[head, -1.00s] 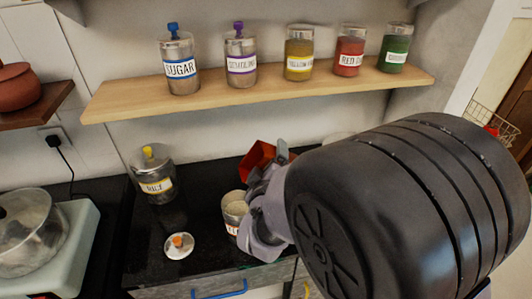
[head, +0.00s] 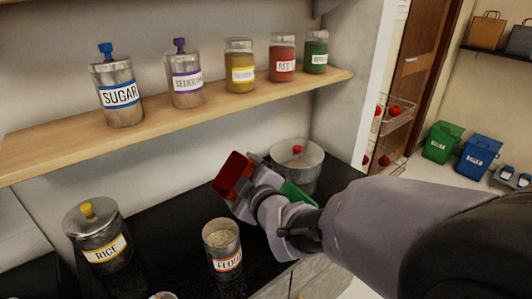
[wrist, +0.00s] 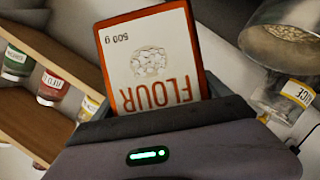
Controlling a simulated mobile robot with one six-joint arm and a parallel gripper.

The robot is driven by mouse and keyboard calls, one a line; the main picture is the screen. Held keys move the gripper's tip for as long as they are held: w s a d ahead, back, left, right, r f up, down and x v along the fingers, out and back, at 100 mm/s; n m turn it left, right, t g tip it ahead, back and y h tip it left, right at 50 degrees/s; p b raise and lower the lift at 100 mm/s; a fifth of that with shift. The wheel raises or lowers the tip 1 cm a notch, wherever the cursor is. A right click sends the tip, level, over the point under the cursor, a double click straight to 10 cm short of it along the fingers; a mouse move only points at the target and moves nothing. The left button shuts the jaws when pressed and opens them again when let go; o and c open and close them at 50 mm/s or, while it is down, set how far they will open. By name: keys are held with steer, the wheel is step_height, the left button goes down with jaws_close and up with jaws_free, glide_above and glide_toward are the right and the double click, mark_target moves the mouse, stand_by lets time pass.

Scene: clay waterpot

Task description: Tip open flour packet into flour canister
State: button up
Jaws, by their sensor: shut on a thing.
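My gripper (head: 250,190) is shut on the orange-red flour packet (head: 233,174). In the head view the packet is tilted, with a dark red inside showing. In the wrist view the packet (wrist: 152,62) sticks out from the jaws, its white label reading FLOUR upside down. The flour canister (head: 224,262) stands upright and lidless on the black counter, with pale flour visible in it. The packet is above and to the right of the canister in the picture, apart from it. A sliver of a lid (head: 163,296) shows at the bottom edge.
The lidded rice canister (head: 103,250) stands left of the flour canister. A metal pot (head: 300,165) with a red-knobbed lid stands behind my gripper. A wooden shelf (head: 180,122) with several jars runs above. Dark counter (head: 165,235) is clear between the canisters.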

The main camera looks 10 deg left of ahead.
mark_target(231, 162)
steer(key=shift+r+p, duration=0.55)
steer(key=shift+p, duration=0.15)
steer(key=p, duration=0.1)
steer(key=r+m+g+p, duration=0.1)
steer(key=p, duration=0.1)
steer(key=shift+w+d, duration=0.1)
steer(key=shift+d, duration=0.1)
steer(key=m+p, duration=0.1)
steer(key=p, duration=0.2)
steer(key=shift+a+r+g+y, duration=0.1)
steer(key=shift+g+y, duration=0.2)
steer(key=shift+y, duration=0.1)
steer(key=r+p, duration=0.1)
steer(key=p, duration=0.1)
steer(key=s+r+m+g+p, duration=0.1)
steer(key=r+p, duration=0.1)
steer(key=p, duration=0.1)
steer(key=shift+a+m, duration=0.2)
steer(key=shift+m, duration=0.1)
steer(key=shift+s+a+r+m+g+y+p, duration=0.35)
steer(key=shift+m+p, duration=0.25)
steer(key=shift+p, duration=0.55)
steer(key=shift+s+f+m+p, duration=0.1)
steer(key=shift+m+p, duration=0.2)
steer(key=shift+s+a+f+g+y, duration=0.1)
steer(key=shift+a+f+g+y, duration=0.05)
steer(key=shift+f+g+y, duration=0.1)
steer(key=shift+r, duration=0.1)
